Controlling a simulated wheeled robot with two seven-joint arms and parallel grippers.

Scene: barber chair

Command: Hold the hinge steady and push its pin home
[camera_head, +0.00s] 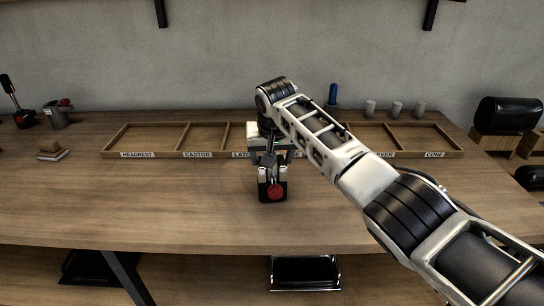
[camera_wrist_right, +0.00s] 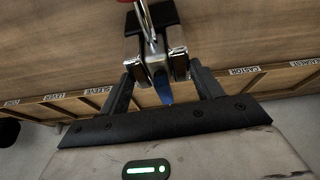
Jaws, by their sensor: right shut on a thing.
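My right gripper (camera_head: 268,160) reaches down over a small black-based fixture (camera_head: 272,194) with a red round knob (camera_head: 276,192), on the bench's front middle. In the right wrist view its two dark fingers (camera_wrist_right: 160,74) are closed on either side of a metal piece with bright silver blocks (camera_wrist_right: 179,64), which looks like the hinge. A thin silver rod (camera_wrist_right: 147,22) runs along the middle of it. A blue tapered tip (camera_wrist_right: 162,90) shows between the fingers; I cannot tell whether it is the pin. My left gripper is not in view.
A wooden tray (camera_head: 113,139) with labelled compartments runs along the back, partly behind my right arm. Several grey cylinders (camera_head: 396,110) and a blue-handled item (camera_head: 332,96) stand behind it. A small block (camera_head: 52,151) lies at left. The left front of the bench is clear.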

